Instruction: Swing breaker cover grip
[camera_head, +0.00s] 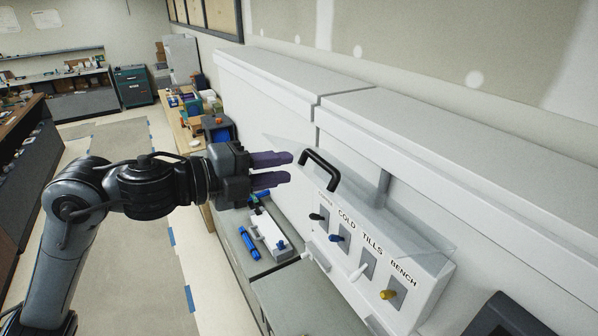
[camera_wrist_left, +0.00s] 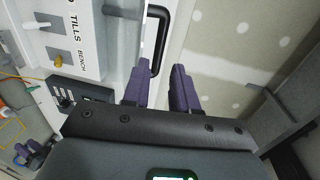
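The white breaker box (camera_head: 372,262) stands against the wall, lettered "COLD TILLS BENCH", with several coloured toggle levers on its front. A clear cover (camera_head: 415,226) shows along its upper side. A black bar grip (camera_head: 321,168) stands out at the cover's left end. My left gripper (camera_head: 291,168), with purple fingers, is open and empty just left of the grip. In the left wrist view, the grip (camera_wrist_left: 156,42) lies ahead of the gap between the open fingers (camera_wrist_left: 160,88). I cannot tell whether either finger touches it.
A grey counter (camera_head: 293,300) below holds a white device (camera_head: 268,234) and a blue marker-like item (camera_head: 249,242). A dark device (camera_head: 508,318) is at the bottom right. White wall trunking (camera_head: 400,125) runs above the box. The floor at left is open.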

